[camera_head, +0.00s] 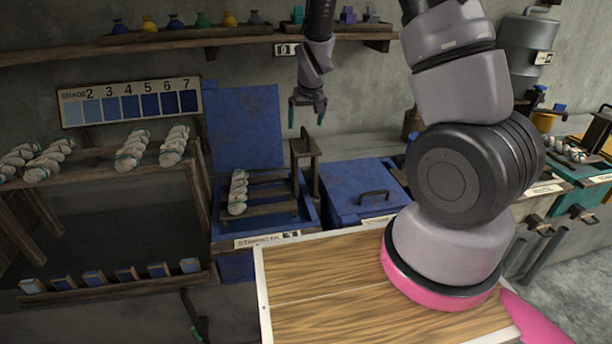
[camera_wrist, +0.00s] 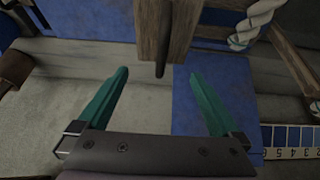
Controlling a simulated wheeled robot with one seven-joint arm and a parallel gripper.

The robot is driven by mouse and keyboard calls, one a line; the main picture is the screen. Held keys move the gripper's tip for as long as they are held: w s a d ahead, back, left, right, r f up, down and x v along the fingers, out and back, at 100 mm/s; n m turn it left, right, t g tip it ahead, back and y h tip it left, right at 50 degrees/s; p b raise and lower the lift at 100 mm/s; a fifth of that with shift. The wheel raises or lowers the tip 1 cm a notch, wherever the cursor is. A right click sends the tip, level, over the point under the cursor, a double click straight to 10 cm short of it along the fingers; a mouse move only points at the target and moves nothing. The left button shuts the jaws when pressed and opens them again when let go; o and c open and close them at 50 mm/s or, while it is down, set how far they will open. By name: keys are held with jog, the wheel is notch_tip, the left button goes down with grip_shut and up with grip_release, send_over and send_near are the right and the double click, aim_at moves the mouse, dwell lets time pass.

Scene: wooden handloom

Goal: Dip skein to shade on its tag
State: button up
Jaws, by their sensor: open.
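My gripper (camera_head: 307,104) hangs with teal fingers pointing down, above and apart from the wooden post (camera_head: 304,152) of the open blue vat (camera_head: 310,208). In the wrist view, my gripper (camera_wrist: 158,88) is open and empty; the post (camera_wrist: 168,28) and its dark peg lie ahead, between the finger directions. More skeins (camera_head: 130,152) lie on the left rack. The shade chart (camera_head: 130,101) shows blues up to 7. I cannot read any skein tag.
A raised blue lid (camera_head: 243,125) stands behind the open vat. A closed blue vat (camera_head: 365,190) is to its right. Small blue-faced blocks (camera_head: 94,279) line a low ledge. A wooden board (camera_head: 320,270) lies in front. A shelf (camera_head: 190,34) holds coloured bottles.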

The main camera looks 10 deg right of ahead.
aim_at(305, 131)
jog(key=shift+f, duration=2.2)
grip_shut()
jog(key=shift+f, duration=0.1)
